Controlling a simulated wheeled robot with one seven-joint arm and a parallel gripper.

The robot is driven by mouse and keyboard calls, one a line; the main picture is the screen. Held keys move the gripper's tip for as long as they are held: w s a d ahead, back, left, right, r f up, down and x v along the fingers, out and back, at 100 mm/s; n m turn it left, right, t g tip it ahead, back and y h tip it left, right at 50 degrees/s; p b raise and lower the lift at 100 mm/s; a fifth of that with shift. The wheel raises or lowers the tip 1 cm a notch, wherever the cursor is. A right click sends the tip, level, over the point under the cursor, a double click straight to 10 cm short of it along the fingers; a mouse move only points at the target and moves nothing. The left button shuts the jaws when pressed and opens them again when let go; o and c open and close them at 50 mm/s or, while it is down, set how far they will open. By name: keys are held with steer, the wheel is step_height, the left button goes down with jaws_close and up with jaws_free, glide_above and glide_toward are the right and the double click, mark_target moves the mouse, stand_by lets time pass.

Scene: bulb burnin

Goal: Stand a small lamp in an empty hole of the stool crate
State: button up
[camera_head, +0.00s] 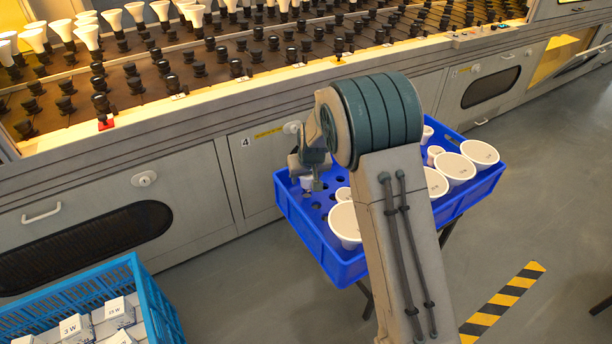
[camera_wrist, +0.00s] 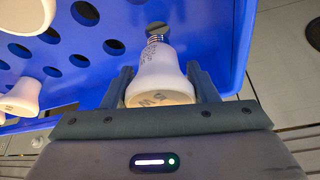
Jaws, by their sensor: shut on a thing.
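My gripper (camera_wrist: 163,88) is shut on a small white lamp (camera_wrist: 162,75) with a printed face and a striped metal cap. In the wrist view the cap points at a hole (camera_wrist: 156,27) near the edge of the blue stool crate (camera_wrist: 205,30); I cannot tell whether the cap is inside it. In the head view my gripper (camera_head: 310,178) is over the left part of the crate (camera_head: 322,250). Several holes there are empty, such as this one (camera_wrist: 84,13). Larger white lamps (camera_head: 480,152) stand in the right part, and my arm hides the crate's middle.
Behind the crate stands a long grey rack (camera_head: 110,200) with rows of dark sockets, several holding white lamps. A light blue crate (camera_head: 150,300) with white boxes (camera_head: 75,326) is at the lower left. A striped floor marking (camera_head: 503,303) lies at the right.

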mark_target(306, 185)
steer(key=shift+f, duration=0.25)
steer(key=shift+f+b, duration=1.2)
steer(key=shift+f, duration=0.45)
steer(key=o, duration=1.1)
steer(key=shift+c, duration=0.2)
steer(key=p+v, duration=0.4)
steer(key=v, duration=1)
